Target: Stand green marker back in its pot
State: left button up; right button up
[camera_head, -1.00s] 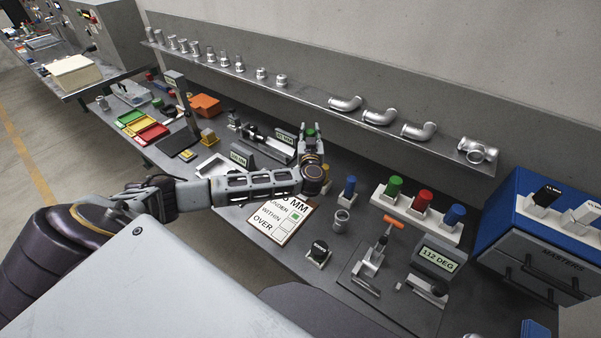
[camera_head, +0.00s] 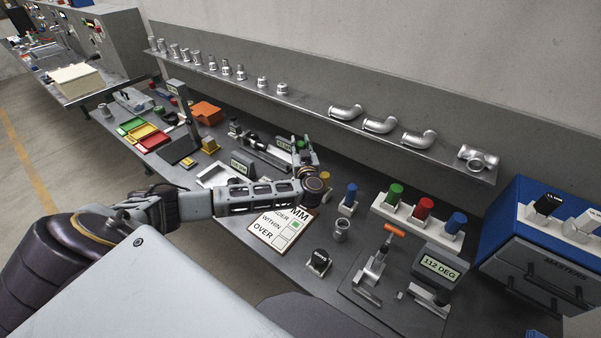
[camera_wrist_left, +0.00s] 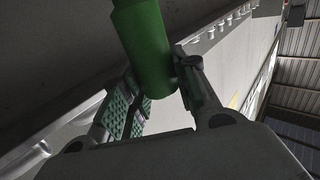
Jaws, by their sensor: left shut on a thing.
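My left gripper (camera_head: 307,146) is raised over the middle of the bench and shut on a green cylinder, the green marker (camera_head: 300,145). In the left wrist view the marker (camera_wrist_left: 147,45) stands large between the two fingers (camera_wrist_left: 160,95), and its upper end runs out of the picture. In the head view the fingers cover most of it. A small open metal cup (camera_head: 341,229) stands on the bench, right of and nearer than the gripper; I cannot tell whether it is the pot. My right gripper is not in view.
A blue-handled gauge (camera_head: 350,195) stands right of my gripper, before a white rack (camera_head: 410,215) of green, red and blue plugs. A printed card (camera_head: 268,232) lies below my forearm. A shelf (camera_head: 300,100) with metal fittings runs behind. A blue cabinet (camera_head: 540,240) is at right.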

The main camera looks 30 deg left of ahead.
pick_arm(q)
jog(key=shift+f, duration=1.95)
jog(key=shift+f, duration=0.1)
notch_tip(320, 180, down, 2)
jog(key=shift+f, duration=0.2)
jog(key=shift+f+p, duration=0.35)
jog(key=shift+f, duration=0.7)
jog(key=shift+f, duration=0.15)
jog(key=o, duration=1)
